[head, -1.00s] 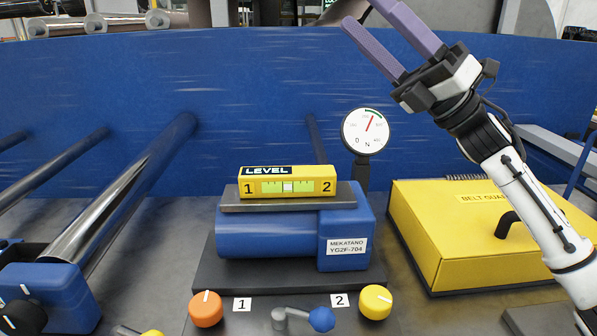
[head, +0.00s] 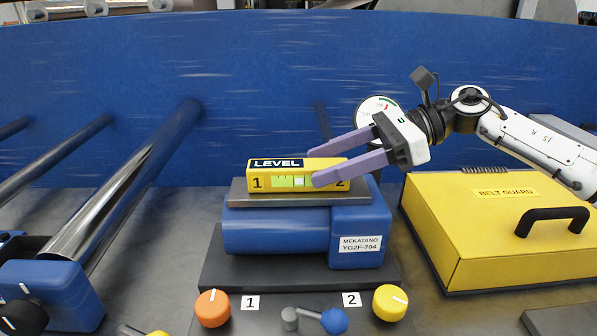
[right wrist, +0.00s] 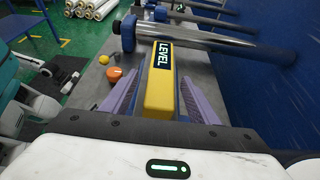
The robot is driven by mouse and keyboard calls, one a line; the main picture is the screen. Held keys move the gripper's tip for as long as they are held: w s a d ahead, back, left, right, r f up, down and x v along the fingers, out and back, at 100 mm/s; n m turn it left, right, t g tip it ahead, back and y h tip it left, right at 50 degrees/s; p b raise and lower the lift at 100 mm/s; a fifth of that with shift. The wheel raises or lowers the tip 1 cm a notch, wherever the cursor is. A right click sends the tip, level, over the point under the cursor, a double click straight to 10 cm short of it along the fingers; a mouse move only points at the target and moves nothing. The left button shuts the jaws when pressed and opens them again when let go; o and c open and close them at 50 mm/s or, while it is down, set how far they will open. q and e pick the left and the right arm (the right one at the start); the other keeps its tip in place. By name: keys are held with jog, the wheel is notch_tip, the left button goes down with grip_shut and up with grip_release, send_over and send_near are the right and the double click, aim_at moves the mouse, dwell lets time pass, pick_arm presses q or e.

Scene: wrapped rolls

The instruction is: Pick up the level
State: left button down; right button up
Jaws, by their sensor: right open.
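The yellow level (head: 283,165), with a green vial and the marks 1 and 2, lies on a dark plate (head: 240,201) on top of the blue motor unit (head: 275,231). My right gripper (head: 312,168) is open at the level's right end, one purple finger in front of it and the other behind. In the right wrist view the level (right wrist: 158,92) lies lengthwise between the two open fingers (right wrist: 158,98), with a small gap showing on each side. The near finger hides part of the level's face by the mark 2. My left gripper is not in view.
A yellow belt guard (head: 470,235) with a black handle is at right. Orange (head: 213,308) and yellow (head: 390,302) knobs and a blue-tipped lever (head: 334,320) are in front.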

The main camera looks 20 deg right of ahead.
aim_at(299, 172)
jog(key=p+x, duration=0.1)
jog(key=x, duration=0.4)
jog(key=shift+w+a, duration=0.15)
jog(key=shift+a, duration=0.05)
grip_shut()
